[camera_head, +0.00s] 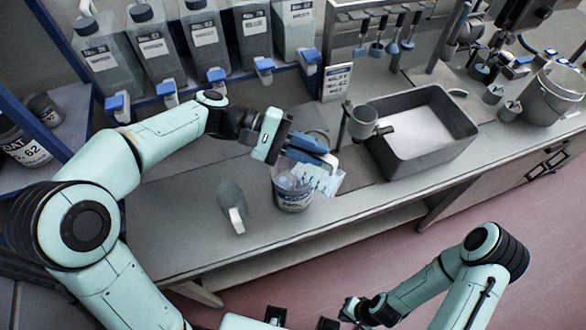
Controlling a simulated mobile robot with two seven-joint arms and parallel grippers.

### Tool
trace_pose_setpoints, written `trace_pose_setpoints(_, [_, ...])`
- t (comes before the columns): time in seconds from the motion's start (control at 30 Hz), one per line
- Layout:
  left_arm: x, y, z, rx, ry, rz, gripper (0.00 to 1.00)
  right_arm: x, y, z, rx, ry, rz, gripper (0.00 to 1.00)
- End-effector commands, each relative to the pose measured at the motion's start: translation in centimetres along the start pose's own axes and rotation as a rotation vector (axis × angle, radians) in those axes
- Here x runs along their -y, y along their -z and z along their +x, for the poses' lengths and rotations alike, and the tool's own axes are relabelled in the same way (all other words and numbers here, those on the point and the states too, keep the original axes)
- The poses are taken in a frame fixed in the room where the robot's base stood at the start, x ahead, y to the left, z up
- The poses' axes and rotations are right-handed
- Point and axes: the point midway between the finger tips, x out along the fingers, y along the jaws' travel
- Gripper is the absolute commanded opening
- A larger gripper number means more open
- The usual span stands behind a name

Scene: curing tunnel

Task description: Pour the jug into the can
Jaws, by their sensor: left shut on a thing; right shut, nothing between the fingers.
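My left gripper (314,152) is above the bench and shut on a pale container with blue markings, which seems to be the jug (327,180). The jug looks tilted, and the fingers hide its upper part. The can (293,200), a round container with a printed label, stands upright on the bench just below and left of the jug. The jug overlaps the can's right side in the picture; I cannot tell whether they touch or whether liquid is flowing. My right gripper (348,309) is shut and empty, low in front of the bench.
A grey object with a white part (232,205) stands left of the can. A grey sink (425,145) lies to the right, with a small cup (362,121) at its left edge. Several labelled containers (152,45) line the back. The bench front (180,240) is clear.

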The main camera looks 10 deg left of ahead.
Motion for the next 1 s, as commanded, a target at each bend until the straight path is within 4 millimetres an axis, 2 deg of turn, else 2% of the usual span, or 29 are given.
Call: trace_pose_setpoints(1.0, [-0.2,0.5,-1.4,0.073,-0.092,-0.043,0.0,-0.2,-0.1,0.4,0.002,-0.001,0.001,0.0])
